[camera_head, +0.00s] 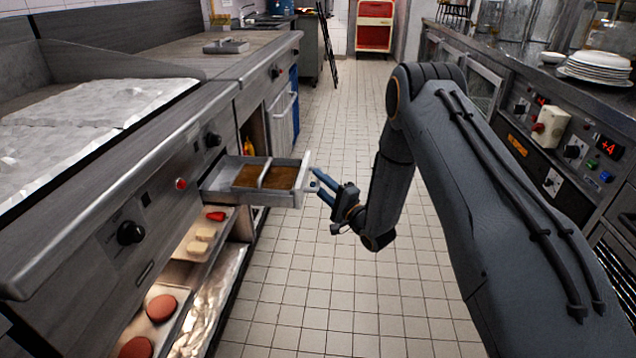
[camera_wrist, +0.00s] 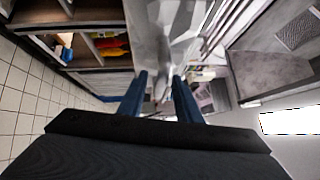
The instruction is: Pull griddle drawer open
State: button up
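The griddle drawer (camera_head: 268,198) is pulled well out of the counter front in the head view, showing brown contents and a divider inside. My gripper (camera_head: 313,179) is at the drawer's front end, with its two blue fingers apart and pointing at the front face. The fingertips are close to the drawer front; I cannot tell whether they touch its handle. In the wrist view my gripper (camera_wrist: 160,82) shows a gap between its fingers, and no firmly held thing is visible there. The griddle (camera_head: 85,105) has a pale, shiny top.
Knobs (camera_head: 130,233) and a red button line the counter front. Open shelves below hold red patties (camera_head: 162,307) and pale items (camera_head: 203,234). A counter with stacked plates (camera_head: 598,68) and controls stands at the right. The tiled aisle (camera_head: 330,130) between is clear.

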jog(key=v, duration=0.7)
jog(key=shift+s+d, duration=0.1)
jog(key=w+d+r+n+g+h+p, duration=0.1)
jog(key=d+r+n+g+h+p, duration=0.1)
jog(key=d+r+n+h+p, duration=0.3)
jog(key=s+d+r+n+g+h+p, duration=0.2)
jog(key=s+d+r+g+h, duration=0.25)
jog(key=s+r, duration=0.3)
jog(key=s+d+r+n+g+h+p, duration=0.1)
jog(key=s+r+g, duration=0.3)
jog(key=s, duration=1.2)
jog(key=s+d+r+n+g+h+p, duration=0.1)
jog(key=s+r+n+g+p, duration=0.2)
jog(key=s, duration=1.4)
notch_tip(320, 180, up, 4)
jog(key=shift+r+n+g+p, duration=0.1)
jog(key=shift+n+g+p, duration=0.3)
jog(key=shift+n+g, duration=0.5)
